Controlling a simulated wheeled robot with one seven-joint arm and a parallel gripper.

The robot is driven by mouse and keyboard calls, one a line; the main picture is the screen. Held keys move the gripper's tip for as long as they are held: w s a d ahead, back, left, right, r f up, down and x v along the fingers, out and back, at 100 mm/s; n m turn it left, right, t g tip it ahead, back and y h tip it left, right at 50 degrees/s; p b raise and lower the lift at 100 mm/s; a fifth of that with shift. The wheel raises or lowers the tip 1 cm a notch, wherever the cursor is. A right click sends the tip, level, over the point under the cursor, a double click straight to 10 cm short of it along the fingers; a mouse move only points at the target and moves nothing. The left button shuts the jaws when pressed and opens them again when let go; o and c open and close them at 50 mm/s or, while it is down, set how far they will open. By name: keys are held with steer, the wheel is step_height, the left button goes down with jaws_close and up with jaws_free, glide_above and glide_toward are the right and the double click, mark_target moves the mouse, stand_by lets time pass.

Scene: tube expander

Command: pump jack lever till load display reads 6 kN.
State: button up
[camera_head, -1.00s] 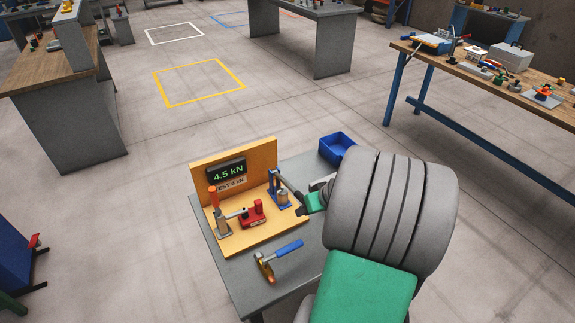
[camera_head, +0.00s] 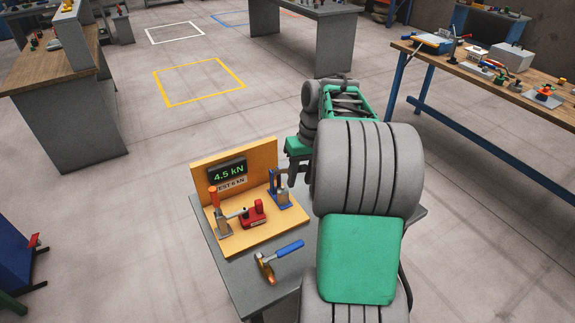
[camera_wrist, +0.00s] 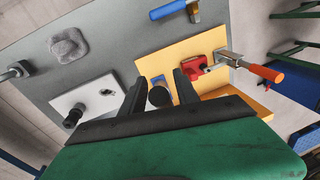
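The load display (camera_head: 226,172) on the wooden stand reads 4.5 kN. Below it is a test label (camera_head: 230,184), its number too small to read surely. The blue jack (camera_head: 280,196) stands at the right of the stand's base. My gripper (camera_head: 292,178) is raised just right of and above the jack, its fingers partly hidden by my arm. In the wrist view my gripper (camera_wrist: 157,88) is open, fingers apart. A dark round end (camera_wrist: 159,95), apparently the jack's lever, shows between them; contact cannot be told.
A red device (camera_head: 252,213) and a clamp with an orange handle (camera_head: 213,197) share the stand's base (camera_head: 262,235). A hammer with a blue handle (camera_head: 288,249) lies on the grey table in front. In the wrist view a white plate (camera_wrist: 90,104) and grey lump (camera_wrist: 68,46) lie on the table.

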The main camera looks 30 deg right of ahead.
steer(key=shift+s+d+r+p, duration=0.1)
steer(key=shift+d+r+p, duration=0.05)
steer(key=shift+r+p, duration=0.85)
steer(key=shift+s+d+r+p, duration=0.15)
steer(key=shift+r+p, duration=0.55)
steer(key=shift+r, duration=0.6)
steer(key=shift+d+r, duration=0.2)
steer(key=shift+r, duration=1)
